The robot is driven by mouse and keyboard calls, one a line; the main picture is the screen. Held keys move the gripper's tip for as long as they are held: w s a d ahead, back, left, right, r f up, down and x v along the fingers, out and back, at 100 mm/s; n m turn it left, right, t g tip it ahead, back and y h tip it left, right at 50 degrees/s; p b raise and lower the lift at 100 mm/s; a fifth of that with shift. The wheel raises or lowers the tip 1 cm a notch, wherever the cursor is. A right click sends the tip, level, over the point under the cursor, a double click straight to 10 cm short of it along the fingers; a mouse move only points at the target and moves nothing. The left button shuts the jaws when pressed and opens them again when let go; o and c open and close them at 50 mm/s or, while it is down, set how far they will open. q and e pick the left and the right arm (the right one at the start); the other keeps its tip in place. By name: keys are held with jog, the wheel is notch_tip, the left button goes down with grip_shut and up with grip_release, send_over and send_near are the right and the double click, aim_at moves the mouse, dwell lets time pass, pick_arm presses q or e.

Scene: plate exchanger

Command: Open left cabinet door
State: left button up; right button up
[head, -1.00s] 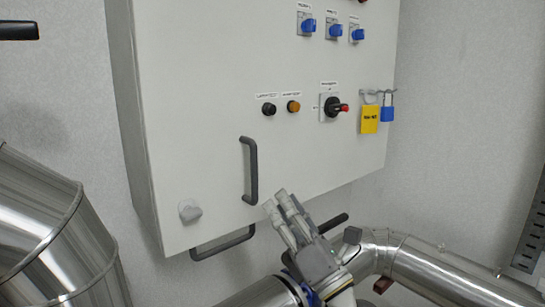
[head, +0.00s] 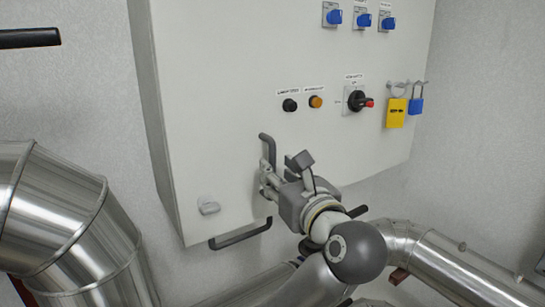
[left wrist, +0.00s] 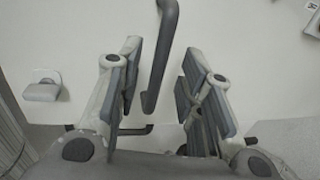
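The white cabinet door (head: 225,90) looks shut. Its grey vertical handle (head: 266,145) is near the lower middle, partly hidden behind my left gripper (head: 267,178). In the left wrist view the handle (left wrist: 163,50) comes down between the two spread fingers of my left gripper (left wrist: 160,82), with a gap on each side. That gripper is open and I see no finger closed on the handle. A small grey latch or knob (head: 208,208) sits at the door's lower left corner; it also shows in the left wrist view (left wrist: 42,90). My right gripper is not in view.
A second grey handle (head: 240,236) runs along the cabinet's bottom edge. Switches, buttons, a black and red rotary switch (head: 357,101) and a blue padlock (head: 416,105) with a yellow tag (head: 396,112) are on the cabinet. Large metal pipes (head: 60,215) stand at left; others (head: 440,265) run lower right.

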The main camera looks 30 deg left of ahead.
pick_arm(q)
jog(key=shift+p+x, duration=0.65)
jog(key=shift+x, duration=1.35)
grip_shut()
